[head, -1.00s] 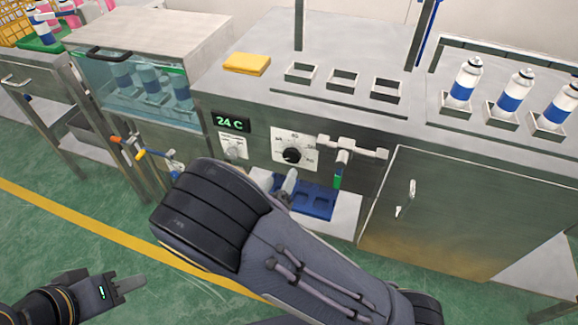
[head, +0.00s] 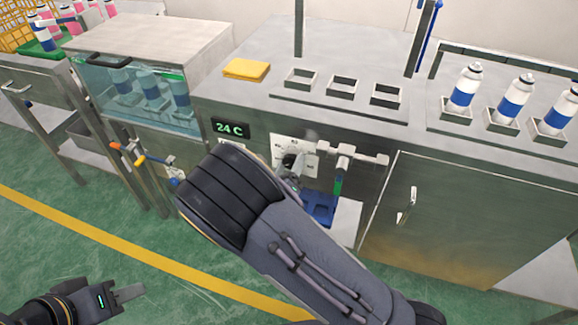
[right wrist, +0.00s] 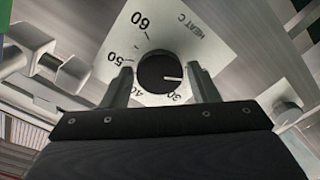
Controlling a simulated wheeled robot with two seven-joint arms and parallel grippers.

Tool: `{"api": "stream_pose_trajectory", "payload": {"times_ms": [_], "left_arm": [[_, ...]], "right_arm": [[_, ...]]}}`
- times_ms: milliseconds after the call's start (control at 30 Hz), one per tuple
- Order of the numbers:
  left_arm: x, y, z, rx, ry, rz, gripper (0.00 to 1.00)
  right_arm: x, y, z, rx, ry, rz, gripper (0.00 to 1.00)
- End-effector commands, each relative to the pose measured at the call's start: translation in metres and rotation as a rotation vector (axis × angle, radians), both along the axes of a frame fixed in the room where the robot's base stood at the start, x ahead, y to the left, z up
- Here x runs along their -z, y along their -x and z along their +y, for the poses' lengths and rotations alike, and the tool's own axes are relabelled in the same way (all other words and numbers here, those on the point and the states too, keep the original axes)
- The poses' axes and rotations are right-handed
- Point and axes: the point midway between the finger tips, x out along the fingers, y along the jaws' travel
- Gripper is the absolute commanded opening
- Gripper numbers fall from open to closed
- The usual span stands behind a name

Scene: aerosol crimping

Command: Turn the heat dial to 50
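The heat dial's black knob (right wrist: 158,72) sits on a white plate (right wrist: 185,35) marked HEAT C, with 30, 40, 50 and 60 readable. Its white pointer line points to the right in the right wrist view, past the 30 mark and away from 50. My right gripper (right wrist: 162,82) is open, one finger on each side of the knob with visible gaps. In the head view the dial plate (head: 289,144) is partly covered by my right gripper (head: 290,170). A display (head: 230,129) reads 24 C. My left gripper (head: 128,293) is low at the left, away from the machine; its finger gap is unclear.
A valve with a T-shaped handle (head: 345,152) stands out just right of the dial. A blue tray (head: 320,207) lies below it. A yellow cloth (head: 246,69), empty square holders and several bottles are on top. Open green floor lies in front.

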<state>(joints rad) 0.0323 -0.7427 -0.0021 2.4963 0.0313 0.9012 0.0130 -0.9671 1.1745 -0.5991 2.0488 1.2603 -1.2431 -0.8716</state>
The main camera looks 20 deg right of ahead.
Motion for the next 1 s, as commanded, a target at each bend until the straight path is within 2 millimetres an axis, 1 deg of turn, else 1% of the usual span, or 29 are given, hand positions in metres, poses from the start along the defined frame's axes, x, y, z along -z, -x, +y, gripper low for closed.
{"api": "stream_pose_trajectory", "payload": {"times_ms": [33, 233, 267, 467, 633, 767, 1000], "left_arm": [[0.000, 0.000, 0.000, 0.000, 0.000, 0.000, 0.36], [0.000, 0.000, 0.000, 0.000, 0.000, 0.000, 0.36], [0.000, 0.000, 0.000, 0.000, 0.000, 0.000, 0.36], [0.002, 0.000, 0.000, 0.000, 0.000, 0.000, 0.36], [0.006, 0.000, 0.000, 0.000, 0.000, 0.000, 0.36], [0.013, 0.000, 0.000, 0.000, 0.000, 0.000, 0.36], [0.028, 0.000, 0.000, 0.000, 0.000, 0.000, 0.36]], "right_arm": [[0.000, 0.000, 0.000, 0.000, 0.000, 0.000, 0.47], [0.000, 0.000, 0.000, 0.000, 0.000, 0.000, 0.21], [0.000, 0.000, 0.000, 0.000, 0.000, 0.000, 0.20], [0.001, 0.000, 0.000, 0.001, -0.012, -0.007, 0.20], [0.002, 0.000, 0.000, 0.001, -0.061, -0.040, 0.20], [0.002, 0.001, 0.000, 0.001, -0.128, -0.086, 0.20], [0.004, 0.001, 0.000, 0.001, -0.306, -0.205, 0.20]]}}
